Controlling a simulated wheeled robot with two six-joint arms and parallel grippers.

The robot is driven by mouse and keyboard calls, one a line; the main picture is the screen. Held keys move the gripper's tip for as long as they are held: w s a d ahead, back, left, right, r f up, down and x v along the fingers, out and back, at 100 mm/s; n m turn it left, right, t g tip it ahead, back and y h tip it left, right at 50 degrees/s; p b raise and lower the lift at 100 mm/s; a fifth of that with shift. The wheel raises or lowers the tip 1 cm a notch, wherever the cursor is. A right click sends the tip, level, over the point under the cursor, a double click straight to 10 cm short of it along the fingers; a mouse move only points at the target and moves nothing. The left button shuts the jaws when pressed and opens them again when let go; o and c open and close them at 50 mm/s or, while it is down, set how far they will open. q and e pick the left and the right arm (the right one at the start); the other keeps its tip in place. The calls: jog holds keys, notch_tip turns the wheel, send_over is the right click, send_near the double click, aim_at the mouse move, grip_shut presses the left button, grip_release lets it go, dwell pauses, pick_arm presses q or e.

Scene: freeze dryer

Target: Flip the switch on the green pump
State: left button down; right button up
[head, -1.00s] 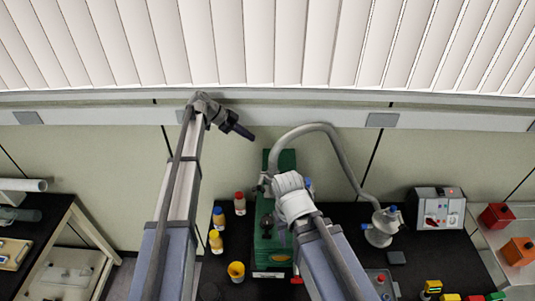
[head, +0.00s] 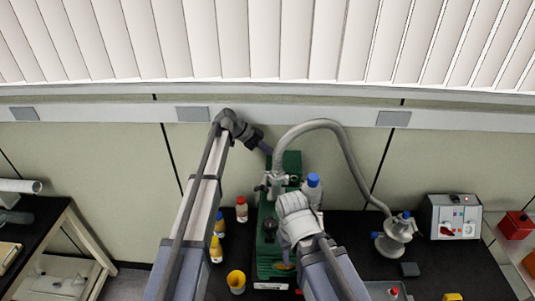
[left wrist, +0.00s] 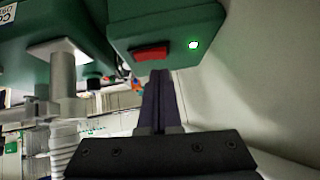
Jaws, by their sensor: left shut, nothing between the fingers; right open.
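The green pump (head: 267,262) stands on the black bench in the head view, partly hidden by my right arm. In the left wrist view its green housing (left wrist: 180,22) fills the top, with a red switch (left wrist: 151,53) and a lit green light (left wrist: 193,45) beside it. My left gripper (left wrist: 157,76) is shut and empty, its tips just below the red switch in the picture; I cannot tell whether they touch it. In the head view the left gripper (head: 266,148) is by the pump's far end. My right gripper (head: 284,254) is open over the pump, its fingers largely hidden.
A grey hose (head: 345,150) arches from the pump to a white-grey trap (head: 393,236). Bottles with red (head: 242,209) and blue (head: 313,188) caps and a yellow cup (head: 236,281) stand close to the pump. A control box (head: 454,216) sits at right. The wall is close behind.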

pick_arm(q)
jog(key=shift+w+f+b, duration=0.1)
jog(key=shift+f+b, duration=0.25)
jog(key=shift+f, duration=0.4)
pick_arm(e)
jog(key=shift+f, duration=0.8)
pick_arm(q)
jog(key=shift+w+f+b, duration=0.15)
jog(key=shift+f+b, duration=0.3)
jog(key=shift+r, duration=0.2)
pick_arm(e)
jog(key=shift+f, duration=0.25)
pick_arm(q)
jog(key=shift+s, duration=0.2)
jog(key=shift+s+p, duration=0.3)
jog(key=shift+s, duration=0.45)
jog(key=shift+r, duration=0.1)
pick_arm(e)
jog(key=shift+r, duration=0.15)
pick_arm(q)
jog(key=shift+w, duration=0.1)
